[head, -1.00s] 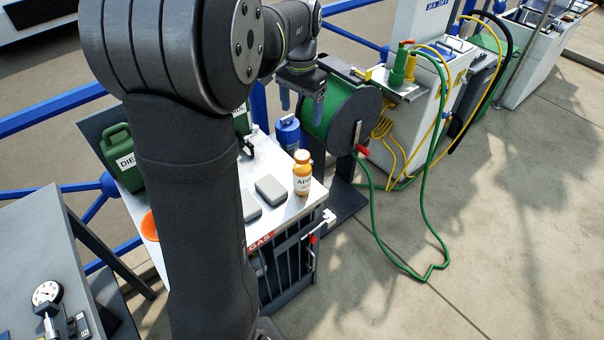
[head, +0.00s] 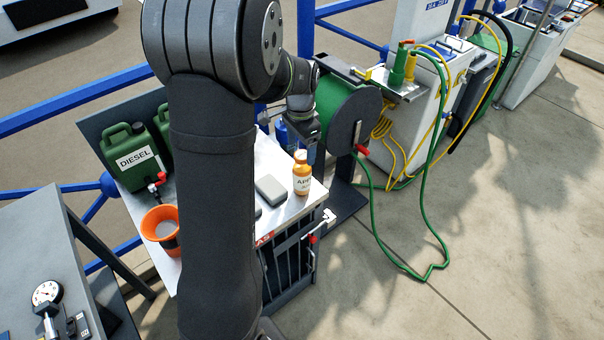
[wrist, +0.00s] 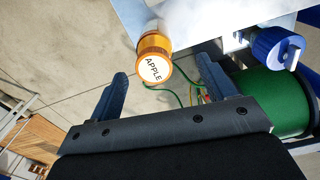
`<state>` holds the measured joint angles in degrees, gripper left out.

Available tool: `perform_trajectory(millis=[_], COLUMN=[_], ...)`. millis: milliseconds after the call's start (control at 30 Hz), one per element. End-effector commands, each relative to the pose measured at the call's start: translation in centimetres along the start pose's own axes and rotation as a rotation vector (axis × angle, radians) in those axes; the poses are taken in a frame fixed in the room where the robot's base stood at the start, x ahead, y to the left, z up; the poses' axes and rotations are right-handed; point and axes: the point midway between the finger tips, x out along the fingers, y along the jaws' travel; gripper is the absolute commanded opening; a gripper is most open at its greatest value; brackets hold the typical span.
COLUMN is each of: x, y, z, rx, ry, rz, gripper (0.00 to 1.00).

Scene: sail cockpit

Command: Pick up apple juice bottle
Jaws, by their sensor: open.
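A grey block (head: 271,189) lies left of the bottle on the bench top. A blue container (wrist: 272,48) stands close by, partly hidden in the head view. A green diesel can (head: 130,155), an orange funnel (head: 160,228) and a green hose reel (head: 345,115) are nearby.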

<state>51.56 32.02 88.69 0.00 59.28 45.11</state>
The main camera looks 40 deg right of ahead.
Motion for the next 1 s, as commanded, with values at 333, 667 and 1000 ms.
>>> perform_trajectory(millis=[333,667,1000], x=[3.7,5.7,5.6], y=[0.9,0.7,0.7], z=[-0.1,-0.1,-0.1], rx=[0.000,-0.001,-0.001], ry=[-0.003,0.000,0.000], rz=[0.003,-0.001,-0.001], gripper=[0.76,0.76,0.29])
